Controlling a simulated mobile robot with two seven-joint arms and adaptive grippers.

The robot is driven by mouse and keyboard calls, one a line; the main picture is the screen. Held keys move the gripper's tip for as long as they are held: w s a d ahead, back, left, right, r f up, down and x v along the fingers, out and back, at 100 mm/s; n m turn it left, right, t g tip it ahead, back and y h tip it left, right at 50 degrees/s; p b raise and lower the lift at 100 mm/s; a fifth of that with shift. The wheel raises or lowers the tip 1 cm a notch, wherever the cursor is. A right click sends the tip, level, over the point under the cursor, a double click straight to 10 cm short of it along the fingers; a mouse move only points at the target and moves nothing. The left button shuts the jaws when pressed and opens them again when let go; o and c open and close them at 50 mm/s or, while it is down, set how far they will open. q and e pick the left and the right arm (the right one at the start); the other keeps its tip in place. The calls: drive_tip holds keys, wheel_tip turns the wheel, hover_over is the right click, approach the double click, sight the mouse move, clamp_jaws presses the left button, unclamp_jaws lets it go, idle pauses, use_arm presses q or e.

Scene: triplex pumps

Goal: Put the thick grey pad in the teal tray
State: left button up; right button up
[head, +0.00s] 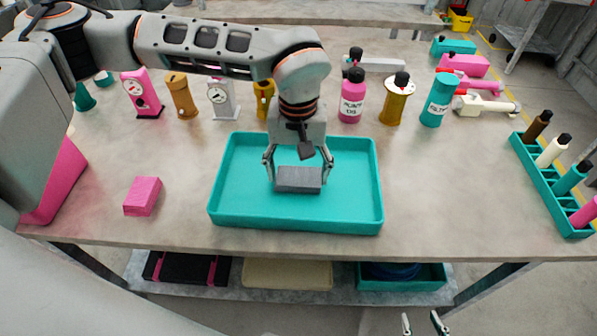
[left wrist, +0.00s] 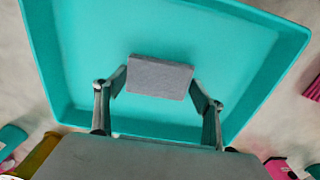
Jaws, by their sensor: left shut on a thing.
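The thick grey pad (head: 299,180) is between the fingers of my left gripper (head: 299,174), inside the outline of the teal tray (head: 225,217) in the head view. In the left wrist view the pad (left wrist: 160,77) spans the gap between both fingertips of my left gripper (left wrist: 160,90), which is shut on it. The tray (left wrist: 75,60) fills most of the view behind it. I cannot tell whether the pad touches the tray floor. My right gripper (head: 425,324) shows at the bottom edge of the head view, its two fingers apart, with nothing between them.
A pink block (head: 142,196) lies left of the tray. Gauges and bottles, including a pink bottle (head: 352,96) and a teal bottle (head: 436,101), stand behind it. A teal rack (head: 547,185) of bottles is at the right edge. The table right of the tray is clear.

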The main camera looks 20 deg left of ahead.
sight(298, 175)
use_arm(q)
drive_tip(key=shift+f, duration=0.25)
drive_tip(key=shift+f, duration=0.15)
drive_tip(key=o, duration=0.9)
use_arm(e)
drive_tip(key=shift+f, duration=0.1)
use_arm(q)
wheel_tip(298, 175, up, 12)
drive_tip(key=shift+r+p, duration=0.2)
drive_tip(key=shift+p, duration=0.5)
use_arm(e)
drive_tip(key=shift+s+a+r, duration=0.2)
drive_tip(key=shift+s+r, duration=0.15)
